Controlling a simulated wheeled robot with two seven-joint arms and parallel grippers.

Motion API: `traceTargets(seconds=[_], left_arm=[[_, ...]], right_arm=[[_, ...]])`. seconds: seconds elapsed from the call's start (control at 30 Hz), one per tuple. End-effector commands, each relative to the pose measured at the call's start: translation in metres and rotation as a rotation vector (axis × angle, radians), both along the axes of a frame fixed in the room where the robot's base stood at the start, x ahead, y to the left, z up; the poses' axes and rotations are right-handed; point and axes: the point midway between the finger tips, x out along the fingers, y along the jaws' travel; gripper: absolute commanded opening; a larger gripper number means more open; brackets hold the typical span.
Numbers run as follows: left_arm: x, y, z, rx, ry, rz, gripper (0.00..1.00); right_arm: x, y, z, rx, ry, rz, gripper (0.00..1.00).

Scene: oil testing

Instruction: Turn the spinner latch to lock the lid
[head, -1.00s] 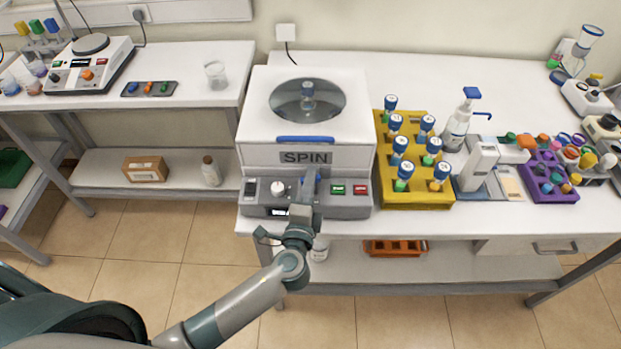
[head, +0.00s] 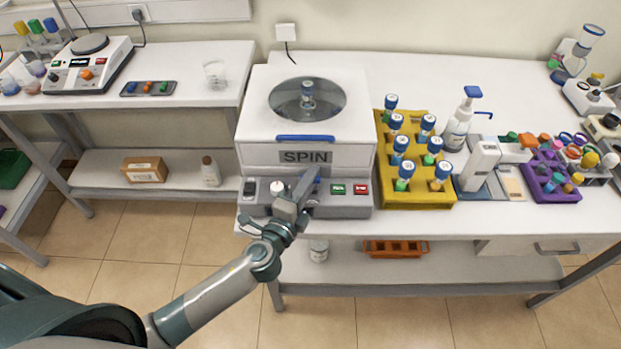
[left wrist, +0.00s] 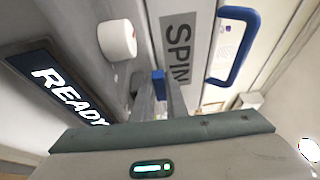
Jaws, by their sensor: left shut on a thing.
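The white spinner (head: 259,130) stands on the bench with its lid down. Tubes show through the round lid window (head: 307,100). A blue handle (head: 305,138) is on the lid's front edge above the SPIN label. My left gripper (head: 304,190) is at the front panel, below that label. In the left wrist view, its fingers (left wrist: 161,92) are shut on the small blue latch (left wrist: 158,78), whose tip shows between them. The fingers hide most of the latch. The display (left wrist: 65,88) reads READY beside a white knob (left wrist: 117,41). My right gripper is out of view.
A yellow rack (head: 417,190) of blue-capped tubes stands close to the spinner's right. Green (head: 338,189) and red (head: 361,189) buttons sit right of my gripper. The floor in front is clear.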

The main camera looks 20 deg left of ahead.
Motion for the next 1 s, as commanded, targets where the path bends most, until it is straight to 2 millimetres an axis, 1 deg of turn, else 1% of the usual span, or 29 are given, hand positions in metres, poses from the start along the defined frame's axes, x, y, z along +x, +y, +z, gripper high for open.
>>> traceTargets(seconds=[0.37, 0.57, 0.77, 1.0], left_arm=[[-0.001, 0.0, -0.001, 0.0, 0.001, 0.0, 0.2], [-0.009, 0.001, -0.002, 0.0, 0.001, 0.0, 0.2], [-0.032, 0.003, -0.004, -0.002, 0.002, -0.001, 0.2], [-0.074, 0.009, -0.005, -0.001, 0.003, -0.001, 0.2]], right_arm=[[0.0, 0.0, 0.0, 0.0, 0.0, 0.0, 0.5], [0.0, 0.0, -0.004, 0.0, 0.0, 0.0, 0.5], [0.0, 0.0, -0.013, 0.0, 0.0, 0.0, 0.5], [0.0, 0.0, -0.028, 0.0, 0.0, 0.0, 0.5]])
